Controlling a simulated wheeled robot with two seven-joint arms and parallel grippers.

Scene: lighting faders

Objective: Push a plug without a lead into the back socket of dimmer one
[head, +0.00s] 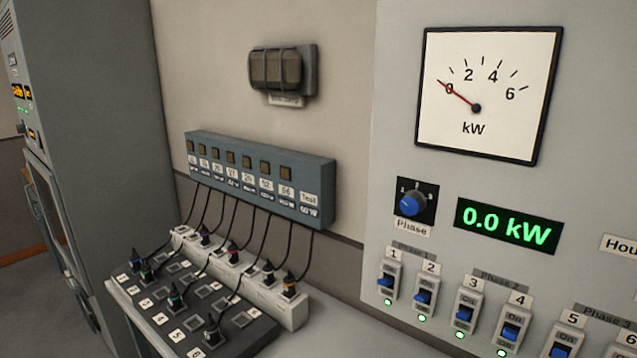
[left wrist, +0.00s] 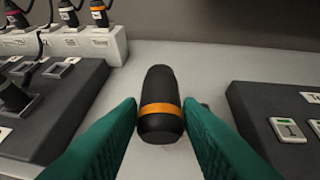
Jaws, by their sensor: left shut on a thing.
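My left gripper (left wrist: 160,108) shows only in the left wrist view, its two green fingers shut on a black plug (left wrist: 160,85) with an orange band. No lead shows on this plug. It is held above a pale worktop, between two dark boxes. The dark socket box (head: 225,352) with numbered labels stands at lower left in the head view, and its edge shows at left in the left wrist view (left wrist: 75,95). I cannot read for certain which socket belongs to dimmer one. My right gripper is in neither view.
A white socket strip (head: 290,312) with several leaded plugs stands behind the socket box. Black leads hang to it from a blue-grey wall unit (head: 318,190). Another dark box (left wrist: 265,100) with a button stands right of the held plug. A switch panel (head: 395,185) fills the right.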

